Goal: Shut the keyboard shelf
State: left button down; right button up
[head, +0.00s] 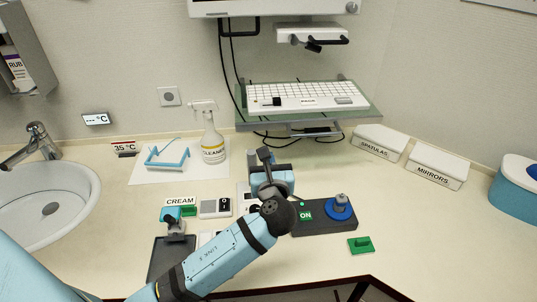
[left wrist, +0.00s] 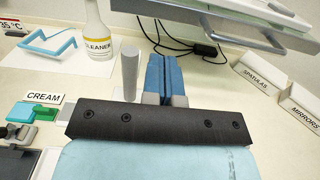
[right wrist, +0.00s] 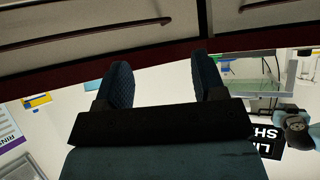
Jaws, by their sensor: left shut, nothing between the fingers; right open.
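The keyboard shelf (head: 362,113) is a glass shelf with a grey front edge, fixed low on the wall and sticking out over the counter. A white keyboard (head: 320,91) lies on it. The shelf also shows at the upper right of the left wrist view (left wrist: 250,34). My left gripper (head: 265,154) is in front of and below the shelf, left of its middle. Its blue fingers (left wrist: 163,72) are together and hold nothing, and look apart from the shelf. My right gripper (right wrist: 165,82) is open and empty, seen only in the right wrist view, near drawer fronts.
A spray bottle (head: 212,142) stands left of the shelf. Boxes for spatulas (head: 380,140) and mirrors (head: 438,165) stand right of it. A dark control box (head: 325,218) sits by my left arm. A monitor (head: 270,8) hangs above, and black cables hang behind and below the shelf.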

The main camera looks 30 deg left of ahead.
aim_at(263, 128)
pick_arm(q)
jog(key=p+x, duration=0.2)
jog(key=x, duration=0.8)
jog(key=shift+a+r, duration=0.1)
jog(key=shift+a, duration=0.05)
jog(key=shift+x, duration=0.75)
pick_arm(e)
jog(key=shift+d+r, duration=0.15)
jog(key=shift+r, duration=0.9)
pick_arm(q)
jog(key=shift+w, duration=0.1)
